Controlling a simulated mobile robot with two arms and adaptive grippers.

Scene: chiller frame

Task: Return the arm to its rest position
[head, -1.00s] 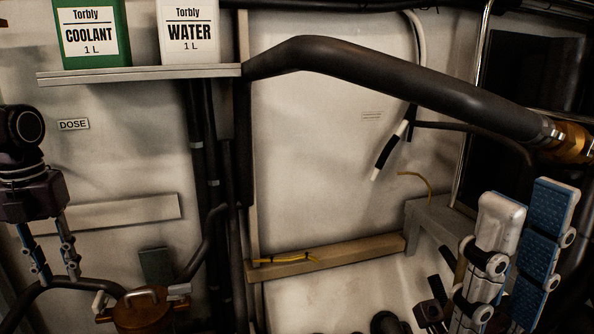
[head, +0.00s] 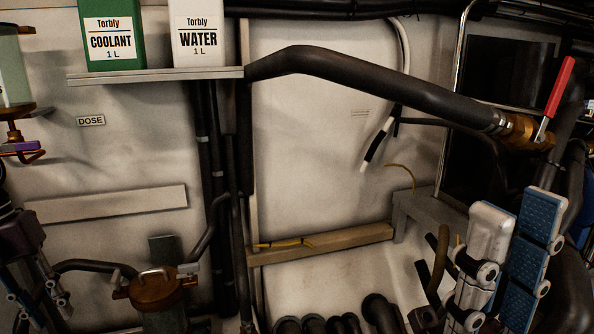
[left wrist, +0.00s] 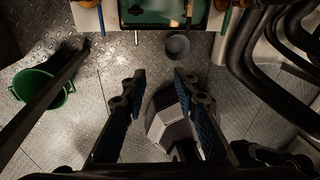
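My left gripper (head: 38,300) is low at the left edge of the head view, its arm partly cut off by the frame. In the left wrist view its two fingers (left wrist: 158,76) point at the floor, apart, with nothing held between them. My right gripper (head: 518,205) is at the lower right of the head view. Its blue-padded fingers stand upright and apart, with no object seen between them.
A shelf (head: 150,75) holds the coolant (head: 111,40) and water (head: 199,40) containers. A brown-lidded vessel (head: 157,290) stands near my left gripper. A red-handled valve (head: 560,88) is at the right. A green bucket (left wrist: 38,90) is on the floor.

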